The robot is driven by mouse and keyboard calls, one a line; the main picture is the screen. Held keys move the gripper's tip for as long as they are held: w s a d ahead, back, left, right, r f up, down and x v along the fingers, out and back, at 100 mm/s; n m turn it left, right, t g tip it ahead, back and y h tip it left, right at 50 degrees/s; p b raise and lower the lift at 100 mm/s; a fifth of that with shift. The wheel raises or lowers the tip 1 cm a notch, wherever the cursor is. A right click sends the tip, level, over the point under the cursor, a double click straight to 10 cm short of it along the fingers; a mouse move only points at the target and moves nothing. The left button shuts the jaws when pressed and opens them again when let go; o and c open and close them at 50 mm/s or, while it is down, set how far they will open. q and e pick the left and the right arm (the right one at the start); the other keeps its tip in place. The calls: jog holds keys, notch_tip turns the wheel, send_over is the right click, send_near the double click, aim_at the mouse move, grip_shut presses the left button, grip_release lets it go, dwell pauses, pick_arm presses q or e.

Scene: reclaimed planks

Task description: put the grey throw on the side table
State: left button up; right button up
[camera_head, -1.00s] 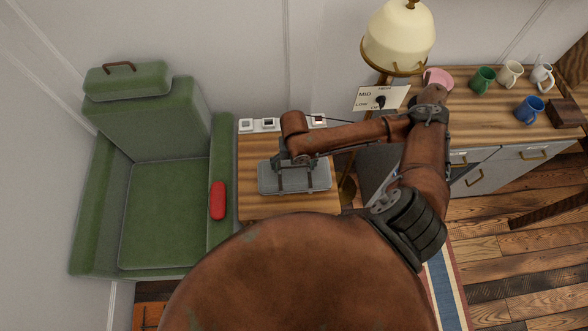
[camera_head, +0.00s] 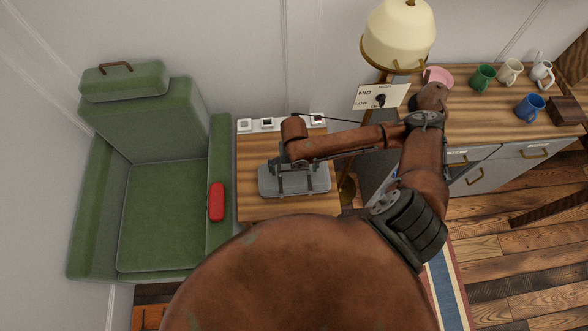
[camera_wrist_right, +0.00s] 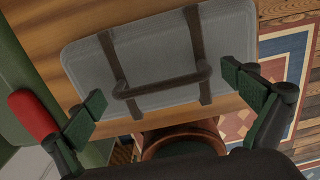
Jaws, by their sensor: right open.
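The grey throw (camera_head: 310,185) lies as a flat, folded bundle with two dark straps and a handle on the wooden side table (camera_head: 262,208). My right gripper (camera_head: 290,172) is just above it. In the right wrist view the throw (camera_wrist_right: 160,50) fills the upper middle, with its dark handle facing me. There my right gripper (camera_wrist_right: 172,98) is open, its two fingers apart on either side of the strapped handle, with nothing clamped between them. My left gripper is not in view.
A green armchair (camera_head: 165,215) with a red object (camera_head: 216,202) on its arm stands left of the table. Small white switch boxes (camera_head: 267,124) line the table's back edge. A lamp (camera_head: 398,38) and a counter with several mugs (camera_head: 482,78) stand right.

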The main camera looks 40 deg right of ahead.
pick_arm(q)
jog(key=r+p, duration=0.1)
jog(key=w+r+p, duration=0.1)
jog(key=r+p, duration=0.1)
pick_arm(e)
notch_tip(320, 180, up, 12)
jog(key=shift+r, duration=0.15)
dwell(0.6)
